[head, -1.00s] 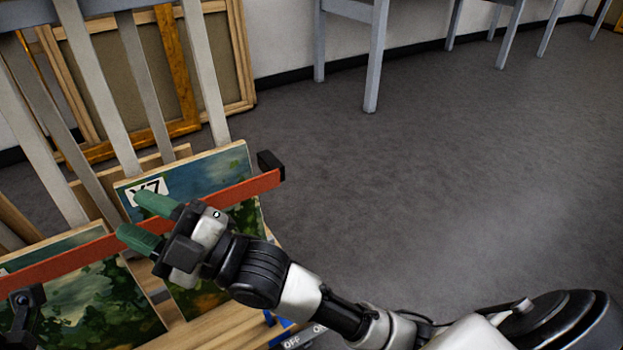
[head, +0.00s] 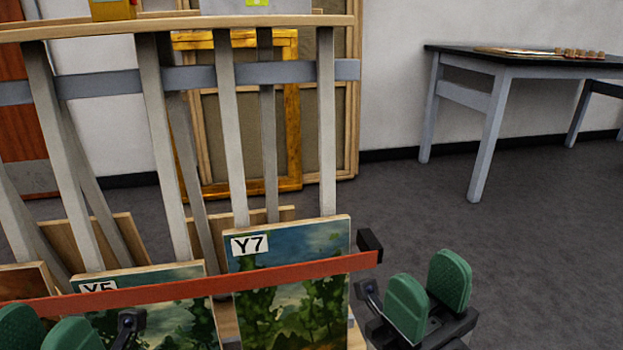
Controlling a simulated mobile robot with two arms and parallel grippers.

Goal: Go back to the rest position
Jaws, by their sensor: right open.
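My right gripper (head: 428,294) is in the lower right of the head view, with its green fingers apart and nothing between them. It is to the right of the Y7 painting (head: 290,280) and the end of the red bar (head: 190,285), clear of the painting. My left gripper (head: 46,335) shows in the bottom left corner, in front of the rack. Its green fingertips show, but the picture's edge cuts off the rest, so its opening cannot be judged.
A rack with grey slats (head: 235,130) holds the Y7 painting and a Y5 painting (head: 170,310) behind the red bar. Empty frames (head: 348,100) lean on the wall. A dark-topped table (head: 490,65) stands at the back right. The floor (head: 545,260) on the right is clear.

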